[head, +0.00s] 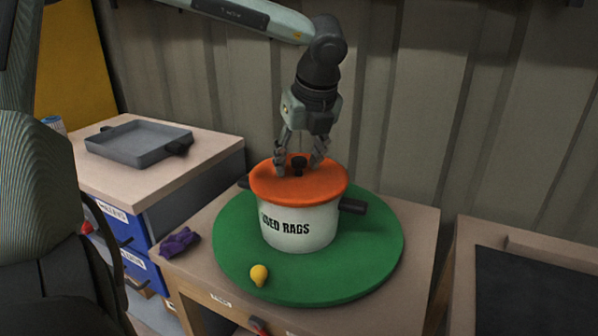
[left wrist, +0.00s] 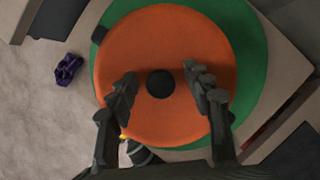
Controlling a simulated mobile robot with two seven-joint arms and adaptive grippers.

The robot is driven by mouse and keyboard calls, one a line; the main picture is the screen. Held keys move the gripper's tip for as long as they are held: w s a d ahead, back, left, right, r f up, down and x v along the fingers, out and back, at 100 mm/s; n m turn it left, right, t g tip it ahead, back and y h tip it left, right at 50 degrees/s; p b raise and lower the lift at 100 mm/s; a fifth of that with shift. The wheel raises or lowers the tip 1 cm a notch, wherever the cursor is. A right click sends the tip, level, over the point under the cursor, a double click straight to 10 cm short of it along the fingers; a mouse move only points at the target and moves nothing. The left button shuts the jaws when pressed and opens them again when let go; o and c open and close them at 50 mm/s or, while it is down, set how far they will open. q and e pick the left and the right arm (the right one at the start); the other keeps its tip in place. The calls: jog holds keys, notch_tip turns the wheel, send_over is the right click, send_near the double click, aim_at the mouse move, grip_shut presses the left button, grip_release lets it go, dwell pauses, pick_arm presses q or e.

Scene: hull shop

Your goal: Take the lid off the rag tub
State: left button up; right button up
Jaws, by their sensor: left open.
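The rag tub (head: 300,226) is a white pot lettered "USED RAGS", with dark side handles. It stands upright on a round green mat (head: 365,255). Its orange lid (head: 320,190) sits on top, with a black knob at the centre. The lid (left wrist: 195,120) and knob (left wrist: 160,84) also show in the left wrist view. My left gripper (head: 300,165) points down over the lid and is open. Its fingers (left wrist: 158,85) stand on either side of the knob, apart from it. I cannot tell whether the fingertips touch the lid. My right gripper is not in view.
A yellow bulb-shaped thing (head: 259,275) lies on the mat's front. A purple cloth-like thing (head: 179,243) lies at the table's left edge. A grey tray (head: 138,143) sits on the left cabinet. A corrugated wall (head: 430,100) stands close behind.

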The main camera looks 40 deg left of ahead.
pick_arm(q)
jog(key=shift+c, duration=0.2)
grip_shut()
